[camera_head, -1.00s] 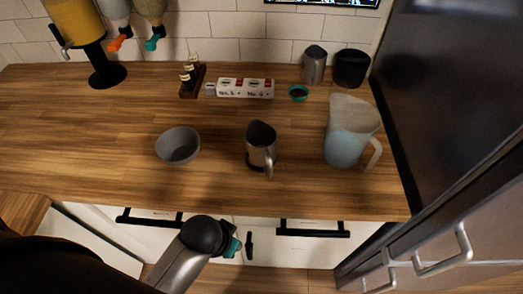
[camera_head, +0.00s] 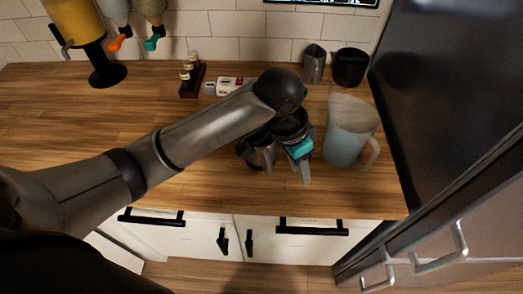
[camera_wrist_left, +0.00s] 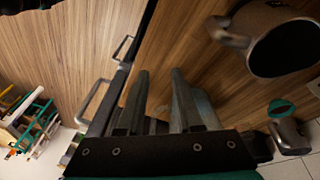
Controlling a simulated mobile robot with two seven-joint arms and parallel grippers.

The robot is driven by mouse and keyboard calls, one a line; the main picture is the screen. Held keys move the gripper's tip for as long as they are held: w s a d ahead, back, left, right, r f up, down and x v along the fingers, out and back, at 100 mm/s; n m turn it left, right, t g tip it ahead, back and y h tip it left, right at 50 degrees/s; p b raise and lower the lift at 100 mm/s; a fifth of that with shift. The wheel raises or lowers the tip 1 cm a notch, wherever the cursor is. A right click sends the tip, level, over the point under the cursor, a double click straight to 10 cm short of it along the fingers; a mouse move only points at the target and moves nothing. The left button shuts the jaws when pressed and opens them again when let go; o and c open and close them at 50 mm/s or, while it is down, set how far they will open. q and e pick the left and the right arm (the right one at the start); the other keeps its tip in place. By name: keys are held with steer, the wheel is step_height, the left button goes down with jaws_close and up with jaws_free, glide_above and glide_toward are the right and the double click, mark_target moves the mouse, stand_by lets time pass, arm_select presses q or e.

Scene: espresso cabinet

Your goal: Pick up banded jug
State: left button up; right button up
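A metal jug (camera_head: 262,156) stands upright on the wooden counter, partly covered by my left arm and wrist. A dark band near its base showed in the earlier view. In the left wrist view the jug (camera_wrist_left: 285,45) is at the upper right, with its handle towards the fingers. My left gripper (camera_head: 305,177) points down just right of the jug in the head view. Its two fingers (camera_wrist_left: 160,72) are apart with nothing between them, and they do not appear to touch the jug. My right gripper is not in view.
A large translucent pitcher (camera_head: 347,140) stands close to the right of my left gripper. A second metal jug (camera_head: 314,64) and a black container (camera_head: 351,68) stand at the back. A tall dark appliance (camera_head: 450,90) bounds the right. My arm hides the place where a grey bowl stood.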

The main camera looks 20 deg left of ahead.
mark_target(270, 170)
arm_select(q)
steer(key=w+a+r+g+y, duration=0.1)
steer(key=w+a+r+y, duration=0.2)
steer(key=a+r, duration=0.3)
steer(key=f, duration=0.4)
steer(key=f+b, duration=0.1)
steer(key=f, duration=0.4)
steer(key=a+f, duration=0.1)
steer(key=f, duration=0.3)
steer(key=shift+s+f, duration=0.25)
steer(key=shift+f, duration=0.1)
steer(key=shift+f+b, duration=0.3)
steer(key=shift+f, duration=0.2)
jaws_close()
steer(key=shift+r, duration=0.1)
